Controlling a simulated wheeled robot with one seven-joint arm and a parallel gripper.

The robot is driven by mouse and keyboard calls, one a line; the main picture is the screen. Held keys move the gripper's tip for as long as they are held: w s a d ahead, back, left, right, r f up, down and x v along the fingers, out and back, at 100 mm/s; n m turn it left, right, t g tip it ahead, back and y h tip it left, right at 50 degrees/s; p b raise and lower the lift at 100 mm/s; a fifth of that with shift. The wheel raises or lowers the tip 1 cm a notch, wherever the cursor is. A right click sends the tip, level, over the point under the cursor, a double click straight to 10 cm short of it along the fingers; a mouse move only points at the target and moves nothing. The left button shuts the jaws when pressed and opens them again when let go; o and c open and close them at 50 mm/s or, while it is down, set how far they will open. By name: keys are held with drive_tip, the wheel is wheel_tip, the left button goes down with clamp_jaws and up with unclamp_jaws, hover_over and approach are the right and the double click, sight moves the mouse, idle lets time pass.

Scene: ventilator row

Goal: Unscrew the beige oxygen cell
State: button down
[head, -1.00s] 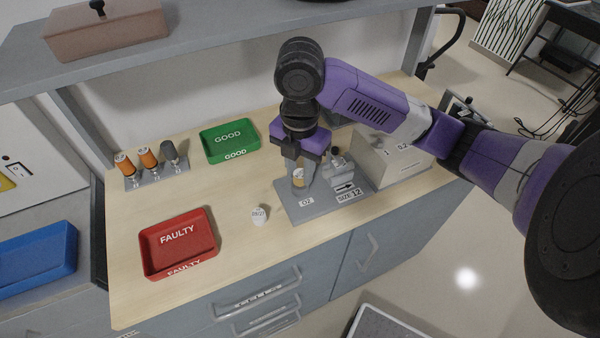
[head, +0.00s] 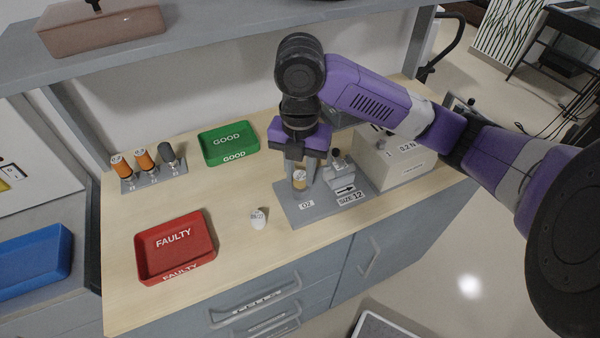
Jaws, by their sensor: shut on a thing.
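The beige oxygen cell (head: 299,182) stands upright at the O2 spot of the grey base plate (head: 284,205) in the head view. My gripper (head: 300,172) points down over it, with a finger on each side, shut on the cell. The fingers cover parts of its sides; its thread and lower end are hard to make out. A white cap-like piece with a printed label (head: 258,219) lies on the bench left of the plate.
A red FAULTY tray (head: 178,248) and a green GOOD tray (head: 229,144) sit on the bench. A rack (head: 154,178) holds orange and grey cells. A beige box (head: 392,160) stands right of the plate. A shelf overhangs the back. The middle bench is clear.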

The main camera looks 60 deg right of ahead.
drive_tip(key=shift+n+b, duration=1.45)
drive_tip(key=shift+n, duration=1.05)
drive_tip(key=c, duration=1.2)
unclamp_jaws()
drive_tip(key=shift+c, duration=0.2)
drive_tip(key=shift+r+m+p, duration=0.15)
drive_tip(key=shift+m+p, duration=0.35)
drive_tip(key=shift+m, duration=0.2)
drive_tip(key=m+p, duration=0.2)
drive_tip(key=m, duration=0.1)
drive_tip(key=shift+m+p, duration=1.15)
drive_tip(key=shift+m, duration=1.15)
